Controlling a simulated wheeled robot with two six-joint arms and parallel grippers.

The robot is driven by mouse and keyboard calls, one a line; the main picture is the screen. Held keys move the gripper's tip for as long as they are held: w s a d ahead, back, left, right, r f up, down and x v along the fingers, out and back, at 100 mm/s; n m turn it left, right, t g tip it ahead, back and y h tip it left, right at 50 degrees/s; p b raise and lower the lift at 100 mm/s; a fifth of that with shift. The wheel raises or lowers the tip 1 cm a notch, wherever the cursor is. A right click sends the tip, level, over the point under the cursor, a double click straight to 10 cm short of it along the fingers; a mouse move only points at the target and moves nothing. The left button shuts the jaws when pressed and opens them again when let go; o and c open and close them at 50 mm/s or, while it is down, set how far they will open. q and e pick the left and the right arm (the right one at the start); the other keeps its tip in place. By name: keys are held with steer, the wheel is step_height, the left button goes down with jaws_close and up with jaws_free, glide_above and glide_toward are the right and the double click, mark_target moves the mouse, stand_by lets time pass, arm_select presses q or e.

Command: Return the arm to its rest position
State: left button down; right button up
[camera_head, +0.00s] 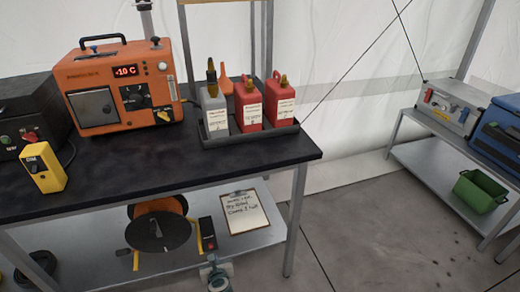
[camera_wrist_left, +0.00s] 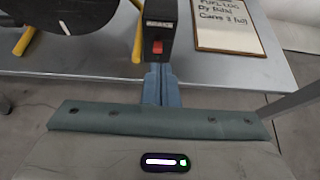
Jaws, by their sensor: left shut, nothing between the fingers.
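My left gripper (camera_head: 213,262) shows at the bottom edge of the head view, low in front of the bench's lower shelf. In the left wrist view its blue-grey fingers (camera_wrist_left: 158,72) are together and hold nothing. Beyond their tips is a black box with a red switch (camera_wrist_left: 158,38), which also stands on the lower shelf in the head view (camera_head: 207,234). I cannot tell the exact gap between the tips and the box. Most of the left arm is out of the frame. My right gripper is in neither view.
The dark bench top (camera_head: 150,172) carries an orange heater-like unit (camera_head: 122,88), a yellow meter (camera_head: 44,168) and a tray (camera_head: 255,136) with bottles. A cable reel (camera_head: 158,232) and a clipboard (camera_head: 247,212) are on the lower shelf. Floor (camera_head: 365,225) to the right is clear.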

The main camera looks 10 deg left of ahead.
arm_select(q)
steer(key=s+d+f+m+g+h+p, duration=0.2)
steer(key=s+f+m+h+p, duration=0.3)
steer(key=s+m, duration=0.95)
steer(key=s+d+f+m+g+h+p, duration=0.15)
steer(key=s+f+m, duration=0.55)
steer(key=s+m, duration=0.8)
steer(key=s+a+f+m+g+p, duration=0.1)
steer(key=s+a+m+g, duration=0.1)
steer(key=s+m, duration=0.4)
steer(key=s+a+f+m+g+y+p, duration=0.1)
steer(key=s+a+f+m+g, duration=0.1)
steer(key=s+m, duration=0.5)
steer(key=shift+s+a+f+g, duration=0.15)
steer(key=shift+s+a+g, duration=0.2)
steer(key=shift+a+g, duration=0.5)
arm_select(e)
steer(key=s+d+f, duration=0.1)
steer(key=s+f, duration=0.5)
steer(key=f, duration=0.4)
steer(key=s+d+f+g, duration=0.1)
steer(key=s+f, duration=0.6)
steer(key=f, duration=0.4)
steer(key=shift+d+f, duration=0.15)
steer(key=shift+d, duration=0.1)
arm_select(q)
steer(key=shift+d, duration=0.15)
